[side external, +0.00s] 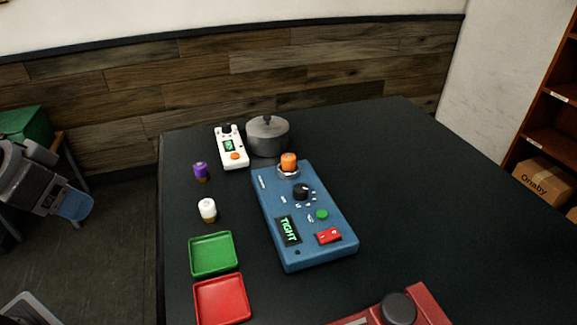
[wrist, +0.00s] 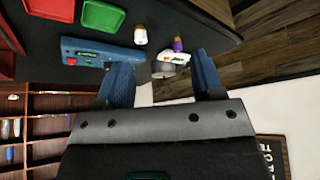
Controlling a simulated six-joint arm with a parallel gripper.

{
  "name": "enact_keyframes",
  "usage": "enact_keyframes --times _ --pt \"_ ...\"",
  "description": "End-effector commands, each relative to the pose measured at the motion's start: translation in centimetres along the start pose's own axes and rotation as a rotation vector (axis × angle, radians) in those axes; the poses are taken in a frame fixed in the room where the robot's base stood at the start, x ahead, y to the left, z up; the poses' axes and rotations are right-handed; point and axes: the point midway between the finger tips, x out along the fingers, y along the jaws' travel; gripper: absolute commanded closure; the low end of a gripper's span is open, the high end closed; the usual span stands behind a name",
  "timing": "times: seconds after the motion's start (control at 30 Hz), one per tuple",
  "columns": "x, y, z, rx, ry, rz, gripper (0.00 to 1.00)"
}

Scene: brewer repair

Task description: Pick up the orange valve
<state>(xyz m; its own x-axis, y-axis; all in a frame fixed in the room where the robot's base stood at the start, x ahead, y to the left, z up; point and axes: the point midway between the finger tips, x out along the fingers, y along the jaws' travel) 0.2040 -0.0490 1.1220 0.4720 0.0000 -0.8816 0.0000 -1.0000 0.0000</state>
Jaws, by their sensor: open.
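The orange valve (side external: 289,162) stands upright in a round metal seat at the far end of the blue device (side external: 299,210). The device's display reads "TIGHT". In the side external view my gripper (side external: 74,207) is at the far left, off the table and well apart from the valve. In the wrist view my gripper (wrist: 163,78) shows two blue fingers spread wide with nothing held between them. The blue device (wrist: 98,54) also shows there, but I cannot make out the orange valve, which may be hidden by a finger.
A white device (side external: 232,152) and a grey lidded pot (side external: 267,136) stand behind the valve. A purple valve (side external: 201,171) and a white valve (side external: 208,209) stand left of the blue device. A green tray (side external: 213,254) and a red tray (side external: 222,299) lie nearer.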

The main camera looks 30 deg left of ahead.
Motion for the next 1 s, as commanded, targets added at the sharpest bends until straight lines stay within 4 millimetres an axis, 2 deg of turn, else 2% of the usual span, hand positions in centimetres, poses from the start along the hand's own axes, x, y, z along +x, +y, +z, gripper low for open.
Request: enact_keyframes --times 0.27,0.37,0.47,0.67,0.8,0.87,1.0 --pt "0.0 0.0 -0.1 0.0 0.0 0.0 0.35" --pt "-0.3 0.2 -1.4 -0.003 -0.006 0.0 0.35" --pt "-0.6 0.8 -4.2 -0.012 -0.02 -0.001 0.35" --pt "0.1 3.3 -12.5 -0.046 -0.049 -0.013 0.35" --pt "2.0 6.1 -17.9 -0.075 -0.065 -0.026 0.35" --pt "3.2 7.5 -19.9 -0.086 -0.069 -0.034 0.35" --pt "6.5 11.4 -23.9 -0.117 -0.077 -0.052 0.35"
